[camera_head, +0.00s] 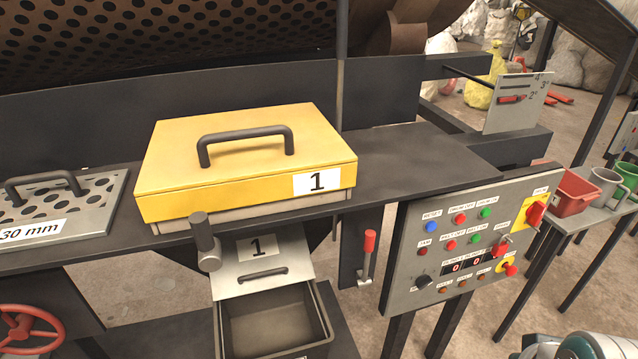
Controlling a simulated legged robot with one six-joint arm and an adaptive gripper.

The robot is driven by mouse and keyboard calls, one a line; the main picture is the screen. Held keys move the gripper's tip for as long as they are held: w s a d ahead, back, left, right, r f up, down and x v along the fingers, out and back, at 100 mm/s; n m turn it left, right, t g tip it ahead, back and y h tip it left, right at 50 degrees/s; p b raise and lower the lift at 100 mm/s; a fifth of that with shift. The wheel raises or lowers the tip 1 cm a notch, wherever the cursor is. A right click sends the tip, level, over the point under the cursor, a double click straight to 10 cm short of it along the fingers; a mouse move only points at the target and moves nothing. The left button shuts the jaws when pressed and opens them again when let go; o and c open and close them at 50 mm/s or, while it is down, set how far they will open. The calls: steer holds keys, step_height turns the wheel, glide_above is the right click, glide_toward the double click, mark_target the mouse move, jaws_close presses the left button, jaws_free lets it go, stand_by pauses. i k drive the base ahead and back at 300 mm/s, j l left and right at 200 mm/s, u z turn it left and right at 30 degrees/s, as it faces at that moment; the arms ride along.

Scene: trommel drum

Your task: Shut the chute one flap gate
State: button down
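A light grey sloping plate marked 1 (288,244) hangs below the shelf edge, above an open grey bin (318,318). A dark bar handle (263,275) shows at the plate's lower part. A short grey lever with a cylindrical grip (205,240) stands at the plate's upper left. I cannot tell for sure which of these parts is the flap gate, or whether it is open. A red-gripped lever (369,243) stands upright to the right, on a dark post. My gripper is not in view.
A yellow lid marked 1 (240,150) with a dark handle sits on the shelf above. A control panel (420,215) with buttons stands at right. A red handwheel (28,330) is at lower left. A side table (590,215) holds a red tray (570,190) and mugs.

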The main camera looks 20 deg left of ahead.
mark_target(263, 259)
steer(key=u, duration=1.45)
steer(key=i+j+z, duration=0.1)
steer(key=j+z, duration=0.2)
steer(key=j, duration=0.25)
